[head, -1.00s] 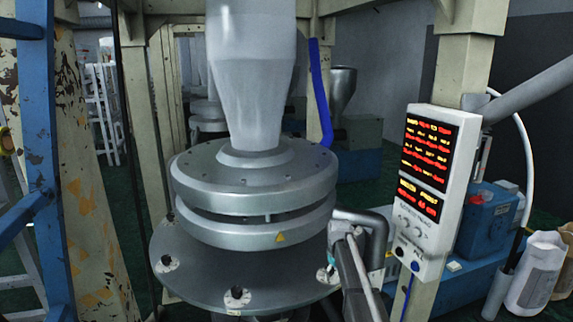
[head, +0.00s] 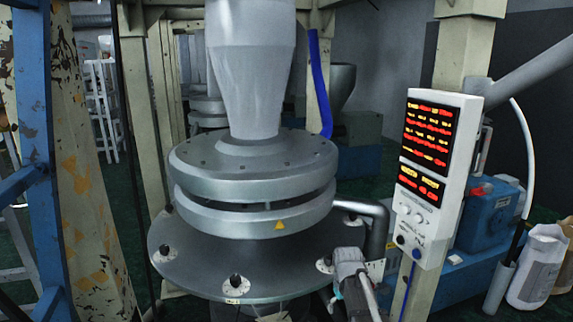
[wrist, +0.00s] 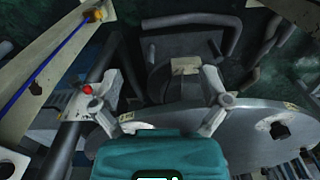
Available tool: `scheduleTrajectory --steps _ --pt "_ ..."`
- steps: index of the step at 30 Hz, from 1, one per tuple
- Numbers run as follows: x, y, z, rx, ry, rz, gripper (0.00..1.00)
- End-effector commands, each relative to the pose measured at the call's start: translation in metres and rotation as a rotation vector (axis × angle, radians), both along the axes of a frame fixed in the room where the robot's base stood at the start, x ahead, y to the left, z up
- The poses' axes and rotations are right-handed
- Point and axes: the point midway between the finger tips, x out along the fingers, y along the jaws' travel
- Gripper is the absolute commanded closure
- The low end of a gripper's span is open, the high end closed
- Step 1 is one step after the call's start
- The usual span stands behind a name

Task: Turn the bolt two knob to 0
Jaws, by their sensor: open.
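Black knobs sit on pale labelled mounts around the rim of the wide grey plate (head: 195,275) in the head view: front knob (head: 235,282), left knob (head: 166,253), right knob (head: 325,263). I cannot read which is bolt two, or the dial numbers.
A white control panel (head: 432,170) with red and yellow readouts stands right of the plate. A bent grey pipe (head: 378,225) runs close behind my arm. A blue ladder-like frame (head: 35,120) is at left. Steel discs (head: 255,190) rise above the plate.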

Motion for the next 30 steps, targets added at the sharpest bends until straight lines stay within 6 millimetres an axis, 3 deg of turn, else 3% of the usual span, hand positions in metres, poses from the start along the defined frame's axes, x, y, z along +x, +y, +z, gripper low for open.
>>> scheduleTrajectory --steps 1,6,12,17,30 --pt "-0.031 0.000 -0.014 0.002 0.001 -0.031 0.04" --pt "-0.090 0.001 -0.034 0.007 0.003 -0.140 0.04" --pt "-0.132 0.002 -0.047 0.012 0.005 -0.225 0.04" --pt "-0.142 0.002 -0.050 0.013 0.006 -0.250 0.04" --pt "-0.141 0.002 -0.049 0.013 0.006 -0.251 0.04"
